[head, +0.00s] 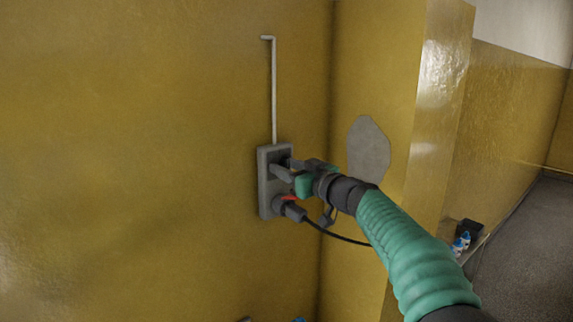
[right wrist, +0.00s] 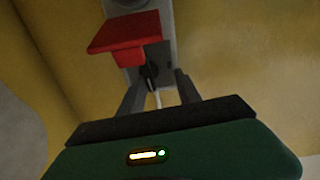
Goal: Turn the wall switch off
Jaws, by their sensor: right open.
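A grey wall box (head: 266,196) is mounted on the yellow wall, with a thin pale conduit (head: 274,95) running up from it. My right gripper (head: 281,167) is at the box's upper half, its fingers open and pointing at the box face. In the right wrist view, the grey box (right wrist: 167,45) is ahead, and a small dark part (right wrist: 150,76), perhaps the switch toggle, shows between the open fingers (right wrist: 158,85). I cannot tell whether the fingers touch it, or which way it is set. My left gripper is out of view.
A red piece (head: 289,198) sits just below my gripper and looms large in the right wrist view (right wrist: 125,36). Below it a dark plug (head: 291,210) trails a black cable (head: 340,236) under my arm. A wall corner juts out at right.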

